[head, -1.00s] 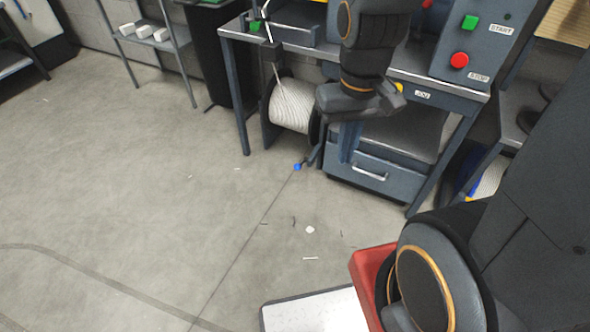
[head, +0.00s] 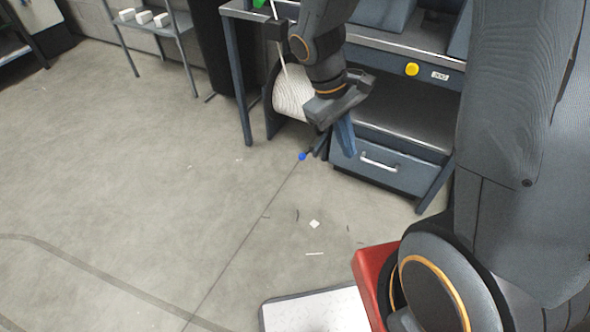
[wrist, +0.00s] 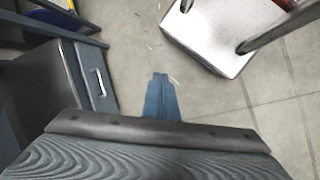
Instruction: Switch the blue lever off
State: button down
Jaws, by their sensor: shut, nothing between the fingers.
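The blue lever (head: 302,156) shows in the head view as a small blue ball on a dark rod. It sticks out low from the bench's left part, beside the cable reel. My gripper (head: 348,152) points down in front of the bench, just right of the blue ball and apart from it in the picture. Its fingers are shut and empty. In the wrist view the closed fingers (wrist: 160,80) point over the floor. The lever does not show in the wrist view, and its base is partly hidden behind my gripper in the head view.
The bench (head: 425,55) has a drawer (head: 385,163) under it, close to my gripper. A white cable reel (head: 292,97) stands under its left side. A yellow button (head: 412,69) is on its front edge. The floor to the left is open.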

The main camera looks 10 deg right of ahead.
jog(key=w+a+f+n+t+h+b, duration=0.1)
jog(key=w+f+n+t+h+b, duration=0.15)
jog(key=w+f+n+b, duration=0.75)
jog(key=w+a+f+t+h+b, duration=0.1)
jog(key=w+f+h+b, duration=0.25)
jog(key=w+f, duration=0.9)
jog(key=w+a+f+n+t+b, duration=0.2)
jog(key=w+a+f+n+b, duration=0.1)
jog(key=f, duration=0.6)
jog(key=w+a+f+n+t+b, duration=0.2)
jog(key=a+f+t+b, duration=0.1)
jog(key=f, duration=0.6)
jog(key=w+a+f+n+t+b, duration=0.3)
jog(key=a+f+b, duration=0.1)
jog(key=f, duration=0.5)
jog(key=shift+w+a+f+n, duration=0.2)
jog(key=shift+w+a+n, duration=0.1)
jog(key=shift+a, duration=0.4)
jog(key=shift+d, duration=0.1)
jog(key=w+d+b, duration=0.4)
jog(key=w+d, duration=0.3)
jog(key=d, duration=0.1)
jog(key=shift+w+d+f+b, duration=0.25)
jog(key=shift+d+f+b, duration=0.05)
jog(key=shift+d+b, duration=0.1)
